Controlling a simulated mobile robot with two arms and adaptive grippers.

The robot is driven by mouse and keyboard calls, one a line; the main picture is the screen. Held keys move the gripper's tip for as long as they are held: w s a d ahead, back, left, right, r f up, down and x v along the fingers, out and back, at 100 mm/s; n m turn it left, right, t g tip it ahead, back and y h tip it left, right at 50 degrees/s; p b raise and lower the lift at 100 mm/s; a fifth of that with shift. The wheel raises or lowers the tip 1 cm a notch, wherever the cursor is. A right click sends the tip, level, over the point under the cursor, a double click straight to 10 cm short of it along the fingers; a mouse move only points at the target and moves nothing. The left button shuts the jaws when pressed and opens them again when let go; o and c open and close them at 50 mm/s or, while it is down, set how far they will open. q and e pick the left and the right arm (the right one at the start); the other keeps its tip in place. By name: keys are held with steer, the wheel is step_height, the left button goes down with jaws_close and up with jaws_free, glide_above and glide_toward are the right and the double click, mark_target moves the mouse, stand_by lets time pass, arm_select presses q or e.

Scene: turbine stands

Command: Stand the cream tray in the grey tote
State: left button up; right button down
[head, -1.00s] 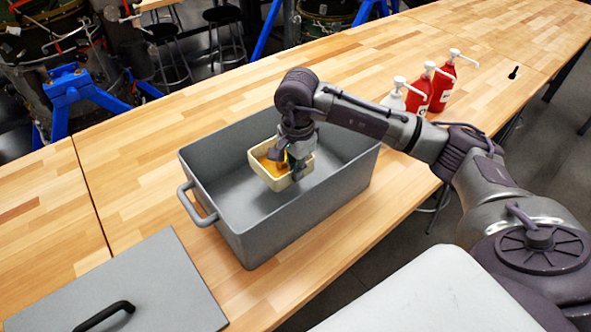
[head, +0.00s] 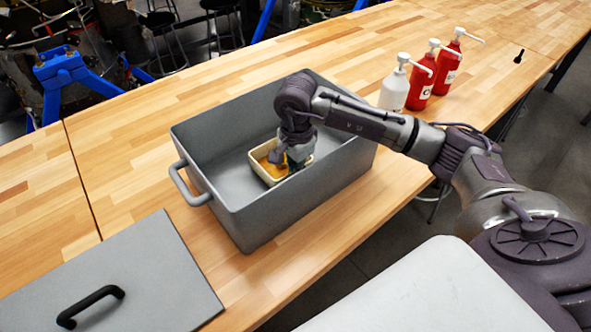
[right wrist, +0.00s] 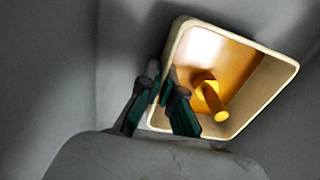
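The cream tray (head: 259,173) is inside the open grey tote (head: 262,215), low down and roughly level. It also shows in the right wrist view (right wrist: 270,62), with an orange inside and a yellow cylindrical piece (right wrist: 212,98) in it. My right gripper (head: 287,160) reaches down into the tote. In the right wrist view its fingers (right wrist: 163,92) straddle one wall of the tray, one inside and one outside, closed on it. I cannot tell whether the tray touches the tote floor. My left gripper is not in view.
The grey lid (head: 135,275) with a black handle lies on the wooden table at the lower left. A white pump bottle (head: 393,90) and two red ones (head: 421,82) stand beyond the tote at right. The table behind the tote is clear.

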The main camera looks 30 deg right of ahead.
steer(key=shift+f+b, duration=0.35)
steer(key=shift+b, duration=0.1)
steer(key=c, duration=1.1)
jaws_free()
steer(key=shift+r, duration=0.2)
steer(key=shift+s+r+p, duration=0.1)
steer(key=shift+r+p, duration=1.75)
steer(key=shift+r, duration=1.5)
